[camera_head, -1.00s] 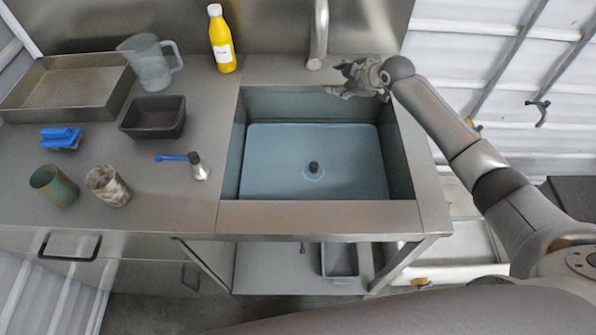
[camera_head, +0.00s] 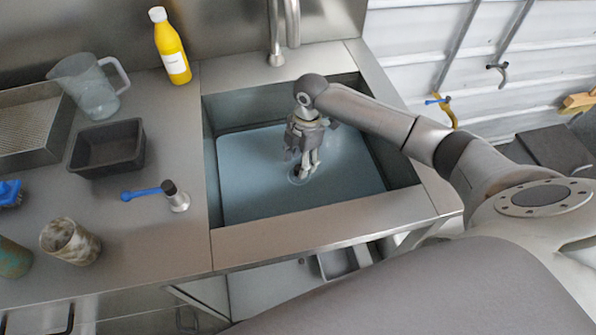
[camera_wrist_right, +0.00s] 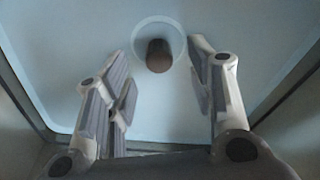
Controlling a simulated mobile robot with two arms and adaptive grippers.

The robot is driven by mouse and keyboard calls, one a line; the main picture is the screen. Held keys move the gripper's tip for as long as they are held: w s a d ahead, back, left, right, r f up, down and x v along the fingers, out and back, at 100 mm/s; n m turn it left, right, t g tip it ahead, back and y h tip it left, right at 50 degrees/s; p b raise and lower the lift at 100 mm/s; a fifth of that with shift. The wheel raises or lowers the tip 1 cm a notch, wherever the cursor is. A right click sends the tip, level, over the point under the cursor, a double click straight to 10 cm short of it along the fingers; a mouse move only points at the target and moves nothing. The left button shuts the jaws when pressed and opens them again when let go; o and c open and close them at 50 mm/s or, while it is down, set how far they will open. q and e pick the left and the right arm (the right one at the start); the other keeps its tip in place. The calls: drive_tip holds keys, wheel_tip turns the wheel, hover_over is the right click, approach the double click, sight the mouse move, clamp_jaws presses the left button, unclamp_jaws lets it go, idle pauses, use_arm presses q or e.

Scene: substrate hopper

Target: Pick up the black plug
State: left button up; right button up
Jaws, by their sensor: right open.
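The black plug (camera_wrist_right: 158,56) stands in the round drain ring at the bottom of the blue sink (camera_head: 245,190). In the right wrist view it is dark and round, ahead of and between the two finger pairs. In the head view the plug (camera_head: 299,172) is mostly hidden by my right gripper (camera_head: 307,164), which points down into the sink close above it. The right gripper is open, with its fingers spread to either side and nothing held. I cannot tell the exact height gap to the plug. My left gripper is not in view.
The steel rim (camera_head: 330,232) and sink walls surround the right gripper. The faucet (camera_head: 284,35) stands behind. On the counter at left are a yellow bottle (camera_head: 170,48), a clear jug (camera_head: 92,85), a black tub (camera_head: 106,148), a blue-handled tool (camera_head: 172,195) and a mottled cup (camera_head: 69,240).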

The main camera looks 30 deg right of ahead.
wheel_tip(320, 180, down, 3)
drive_tip(key=shift+a+f, duration=0.15)
drive_tip(key=shift+f, duration=0.05)
drive_tip(key=shift+c, duration=0.2)
clamp_jaws()
drive_tip(key=shift+r, duration=0.1)
